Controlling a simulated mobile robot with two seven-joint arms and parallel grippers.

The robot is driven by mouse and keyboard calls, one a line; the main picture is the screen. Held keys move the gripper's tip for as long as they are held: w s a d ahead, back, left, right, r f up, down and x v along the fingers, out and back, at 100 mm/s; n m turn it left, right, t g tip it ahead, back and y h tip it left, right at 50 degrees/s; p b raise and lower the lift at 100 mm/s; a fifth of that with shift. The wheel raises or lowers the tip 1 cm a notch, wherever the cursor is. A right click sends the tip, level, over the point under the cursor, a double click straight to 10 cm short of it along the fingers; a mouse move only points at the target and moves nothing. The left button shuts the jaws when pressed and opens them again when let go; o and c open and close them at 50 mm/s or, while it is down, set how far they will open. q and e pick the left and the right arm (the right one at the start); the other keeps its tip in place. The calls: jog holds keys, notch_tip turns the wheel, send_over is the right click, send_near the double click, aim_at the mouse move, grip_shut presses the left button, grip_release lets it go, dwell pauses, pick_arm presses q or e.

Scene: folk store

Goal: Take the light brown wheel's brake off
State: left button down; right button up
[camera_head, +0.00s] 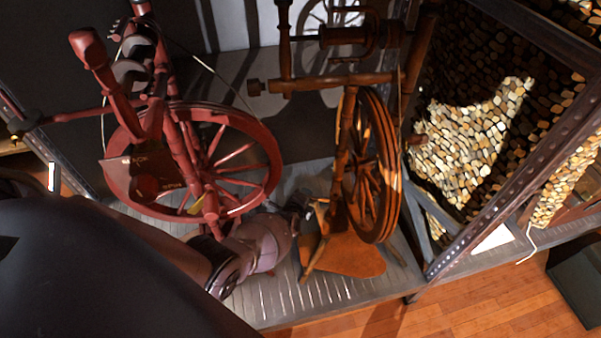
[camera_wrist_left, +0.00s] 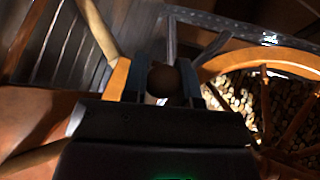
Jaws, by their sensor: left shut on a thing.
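The light brown spinning wheel (camera_head: 388,215) stands upright on the grey slatted platform, right of centre in the head view. Its rim (camera_wrist_left: 262,56) and spokes show at the right of the left wrist view. My left gripper (camera_head: 310,203) reaches in from the lower left, low beside this wheel's near left side. In the left wrist view my left gripper (camera_wrist_left: 167,82) is shut on a round dark brown knob (camera_wrist_left: 163,80) between its fingers. I cannot tell from these views how the knob joins the wheel's brake. My right gripper is not in view.
A dark red spinning wheel (camera_head: 262,150) stands close on the left, behind my left arm. A metal-framed shelf of cut logs (camera_head: 470,125) is on the right. The grey platform (camera_head: 270,305) has bare slats in front, with wooden floor (camera_head: 480,312) beyond its edge.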

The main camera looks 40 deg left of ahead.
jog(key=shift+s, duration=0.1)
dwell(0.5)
pick_arm(q)
jog(key=c, duration=0.9)
grip_release()
jog(key=shift+r, duration=0.1)
